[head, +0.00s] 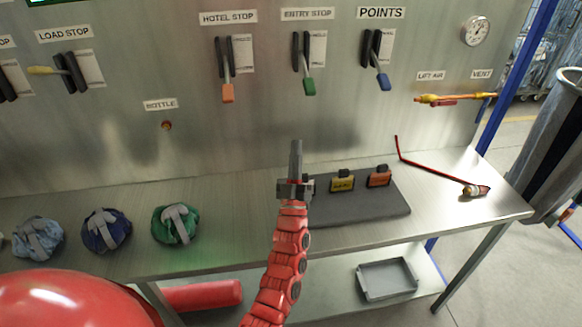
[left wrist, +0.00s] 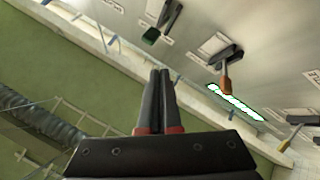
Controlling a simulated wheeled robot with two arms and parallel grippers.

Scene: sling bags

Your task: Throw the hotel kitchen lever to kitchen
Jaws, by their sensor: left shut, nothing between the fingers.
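No label reading hotel kitchen is legible. On the steel panel, the hotel stop lever (head: 227,70) has an orange handle hanging down. The entry stop lever (head: 307,65) has a green handle, also down. The points lever (head: 379,62) has a blue handle, down and slightly right. My left gripper (head: 296,146) is shut and empty, pointing up in front of the panel below the entry stop lever, apart from every lever. In the left wrist view its fingers (left wrist: 158,90) are together, with the orange-handled lever (left wrist: 226,72) and green-handled lever (left wrist: 160,22) beyond. My right gripper is not in view.
The load stop lever (head: 65,71) has a yellow handle pointing left. The bench (head: 239,204) holds several cloth bags, a dark mat (head: 335,208) with two tagged blocks, and a red bent rod (head: 430,168). An orange-yellow valve (head: 452,98) and gauge (head: 475,30) are at right.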

